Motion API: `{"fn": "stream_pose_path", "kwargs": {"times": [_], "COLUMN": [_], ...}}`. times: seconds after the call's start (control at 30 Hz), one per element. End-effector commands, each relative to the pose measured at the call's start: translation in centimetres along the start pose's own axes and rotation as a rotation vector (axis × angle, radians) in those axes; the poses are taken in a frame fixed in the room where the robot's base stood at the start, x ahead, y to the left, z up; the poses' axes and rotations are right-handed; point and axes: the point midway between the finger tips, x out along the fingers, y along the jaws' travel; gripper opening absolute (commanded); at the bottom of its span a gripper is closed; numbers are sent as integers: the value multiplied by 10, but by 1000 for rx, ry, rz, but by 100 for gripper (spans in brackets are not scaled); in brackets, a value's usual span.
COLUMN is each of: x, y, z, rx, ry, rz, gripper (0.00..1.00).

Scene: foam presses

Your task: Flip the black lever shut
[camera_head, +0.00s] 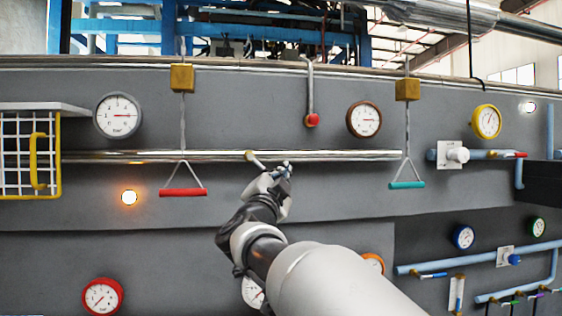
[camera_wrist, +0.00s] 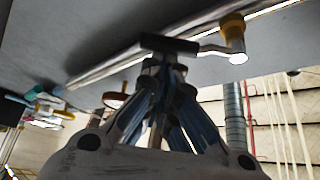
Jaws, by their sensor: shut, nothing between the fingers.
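The black lever's dark grip (camera_wrist: 168,44) shows in the wrist view, on a bent silver stem that runs right to a brass-coloured collar at the pipe. In the head view the collar end of the lever (camera_head: 250,157) stands at the long chrome pipe (camera_head: 150,157), and its stem runs right and down to my gripper. The grip is hidden or too small to tell there. My gripper (camera_head: 284,170) is shut and empty, just below the pipe. In the wrist view its fingertips (camera_wrist: 164,66) are right beside the black grip; I cannot tell whether they touch.
A red handle (camera_head: 183,192) hangs on cords to the left and a teal handle (camera_head: 407,185) to the right. A red-ended lever (camera_head: 312,120) hangs above. Several gauges and an orange lamp (camera_head: 129,197) sit on the grey panel.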

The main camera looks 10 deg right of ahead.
Motion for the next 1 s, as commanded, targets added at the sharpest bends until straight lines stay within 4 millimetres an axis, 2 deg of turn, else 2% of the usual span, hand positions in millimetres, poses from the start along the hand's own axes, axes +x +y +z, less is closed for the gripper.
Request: {"fn": "stream_pose_path", "kwargs": {"times": [0.7,1.0], "x": [-24,-28], "y": [-4,-6], "z": [41,49], "rx": [537,559], "ry": [-3,-3], "rz": [315,328], "gripper": [0,0]}}
